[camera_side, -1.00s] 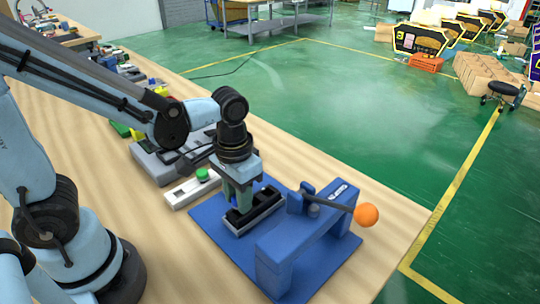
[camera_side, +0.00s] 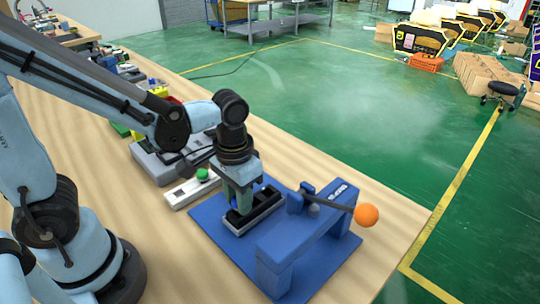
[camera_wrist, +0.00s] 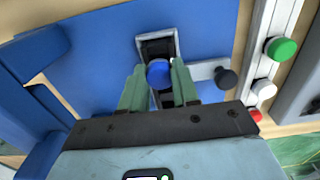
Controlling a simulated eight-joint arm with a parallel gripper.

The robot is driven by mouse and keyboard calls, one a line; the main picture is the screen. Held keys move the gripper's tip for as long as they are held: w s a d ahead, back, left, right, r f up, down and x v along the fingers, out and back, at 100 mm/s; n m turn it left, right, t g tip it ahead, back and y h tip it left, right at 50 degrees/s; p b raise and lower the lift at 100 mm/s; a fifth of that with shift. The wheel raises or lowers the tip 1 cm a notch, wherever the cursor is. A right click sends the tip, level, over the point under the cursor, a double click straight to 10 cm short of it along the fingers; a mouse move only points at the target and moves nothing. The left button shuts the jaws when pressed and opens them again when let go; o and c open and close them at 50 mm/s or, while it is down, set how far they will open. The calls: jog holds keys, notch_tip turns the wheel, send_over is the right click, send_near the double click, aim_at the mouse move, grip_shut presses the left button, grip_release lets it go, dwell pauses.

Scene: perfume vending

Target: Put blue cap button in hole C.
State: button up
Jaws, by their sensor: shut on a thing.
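The blue cap button (camera_wrist: 158,73) is round. It sits between my gripper's two green fingers in the wrist view. My gripper (camera_wrist: 159,77) is shut on it, over a dark rectangular holder (camera_wrist: 158,45) with a light grey rim. In the side view my gripper (camera_side: 240,201) points down at the same black and grey holder (camera_side: 262,212) on a blue base plate. The fingers hide the button in the side view. No letter marks hole C in either view, and I cannot tell how deep the button sits.
A blue press stand (camera_side: 300,243) with a lever ending in an orange ball (camera_side: 366,215) stands right of my gripper. A pale strip (camera_side: 186,194) holds a green button (camera_wrist: 282,49), a white button (camera_wrist: 263,88) and a red one. A black round button (camera_wrist: 227,78) lies nearby.

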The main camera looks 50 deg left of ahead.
jog(key=shift+f, duration=0.55)
dwell(0.4)
jog(key=o, duration=1.5)
jog(key=shift+r, duration=0.15)
jog(key=shift+r, duration=3.35)
jog(key=shift+a, duration=0.1)
jog(key=shift+w+a+r+t, duration=0.15)
jog(key=shift+a+r+t, duration=0.25)
jog(key=shift+a+t, duration=0.7)
jog(key=shift+w+a+r+t, duration=0.2)
jog(key=shift+a+r+t, duration=0.25)
jog(key=shift+a+t, duration=0.65)
jog(key=shift+w+a+r+t, duration=0.15)
jog(key=shift+a+r+t, duration=0.4)
jog(key=shift+t, duration=0.85)
